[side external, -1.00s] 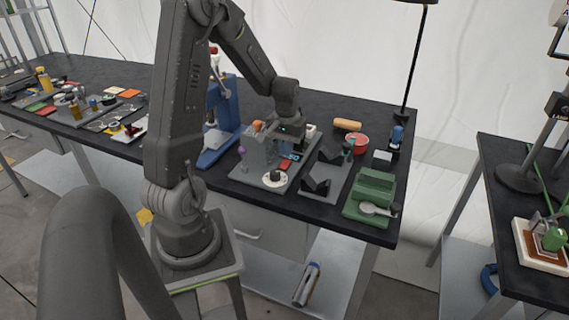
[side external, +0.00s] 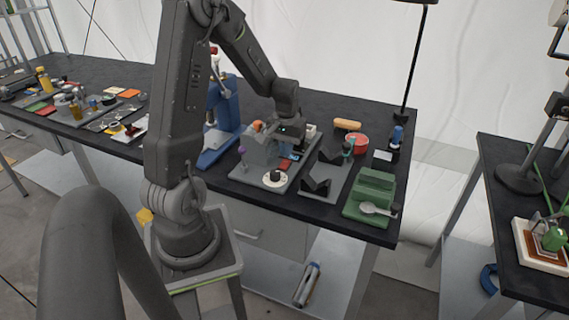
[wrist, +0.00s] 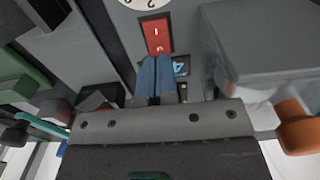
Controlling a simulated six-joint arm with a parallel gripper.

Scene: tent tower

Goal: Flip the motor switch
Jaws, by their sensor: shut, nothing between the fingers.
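The motor switch is a red rocker (wrist: 157,34) marked with a white line and a circle. It sits on a grey panel in the upper middle of the wrist view. In the side view it is a small red patch (side external: 285,164) on the grey base plate. My gripper (wrist: 155,74) is shut and empty, with its two blue fingertips side by side. The tips are at the lower end of the switch, close to its circle mark. I cannot tell whether they touch it. In the side view my gripper (side external: 290,146) is low over the plate, and its tips are hard to see.
A white dial (wrist: 143,3) lies beyond the switch. A grey block (wrist: 262,42) stands close to the right of my fingers, with an orange knob (wrist: 298,128) below it.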

